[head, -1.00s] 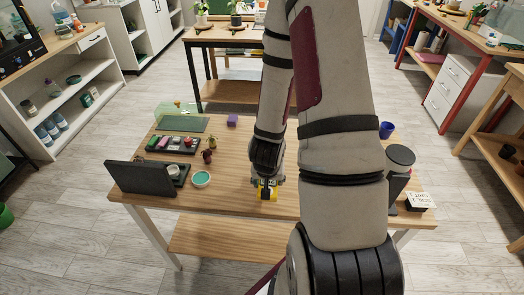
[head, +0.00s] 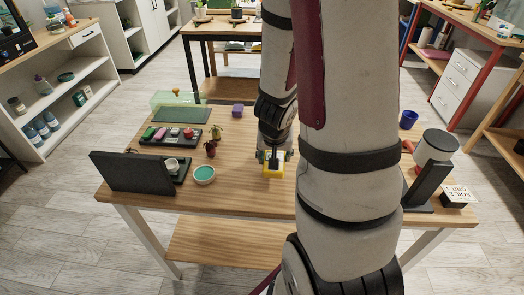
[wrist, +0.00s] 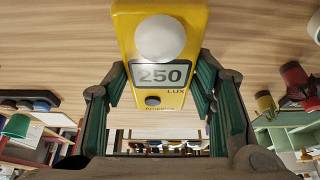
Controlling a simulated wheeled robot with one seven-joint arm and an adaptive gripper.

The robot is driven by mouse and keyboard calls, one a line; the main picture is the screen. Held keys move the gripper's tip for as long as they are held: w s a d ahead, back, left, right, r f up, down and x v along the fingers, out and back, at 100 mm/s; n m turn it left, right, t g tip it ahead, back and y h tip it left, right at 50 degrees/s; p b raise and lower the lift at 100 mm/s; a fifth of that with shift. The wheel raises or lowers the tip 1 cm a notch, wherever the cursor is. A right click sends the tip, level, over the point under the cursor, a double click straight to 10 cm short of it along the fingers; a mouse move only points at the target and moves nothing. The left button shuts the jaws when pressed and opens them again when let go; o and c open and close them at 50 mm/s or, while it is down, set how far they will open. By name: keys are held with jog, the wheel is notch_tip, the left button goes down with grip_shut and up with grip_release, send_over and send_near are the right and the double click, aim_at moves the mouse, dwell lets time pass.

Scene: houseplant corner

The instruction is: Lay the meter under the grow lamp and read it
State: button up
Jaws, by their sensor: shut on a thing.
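The meter (wrist: 162,75) is yellow, with a white dome and a grey display reading 250 LUX in the wrist view. It also shows in the head view (head: 273,168), over the middle of the near table. My gripper (wrist: 160,100) is shut on it, one green-padded finger at each side. I cannot tell whether it touches the tabletop. A grey round-headed thing (head: 436,146) on the right of the table, partly behind my arm, may be the grow lamp; I cannot be sure.
On the table (head: 240,203) stand a dark upright panel (head: 130,172), a green-filled bowl (head: 204,174), a tray of coloured blocks (head: 172,135), a purple block (head: 238,110) and a blue cup (head: 408,120). A lettered card (head: 460,193) is at right. The front middle is clear.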

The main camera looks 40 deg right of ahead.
jog(key=shift+w+d, duration=0.2)
jog(key=shift+w, duration=0.3)
jog(key=w+d+p, duration=0.1)
jog(key=w, duration=0.1)
jog(key=w+d+p, duration=0.1)
jog(key=w, duration=0.1)
jog(key=w+d, duration=0.1)
jog(key=w, duration=0.1)
jog(key=shift+w+f+p, duration=0.25)
jog(key=shift+f+p, duration=0.05)
jog(key=shift+p, duration=0.1)
jog(key=shift+f+b, duration=1.2)
jog(key=shift+f, duration=0.6)
jog(key=shift+f, duration=0.15)
jog(key=o, duration=1.2)
jog(key=shift+o, duration=0.2)
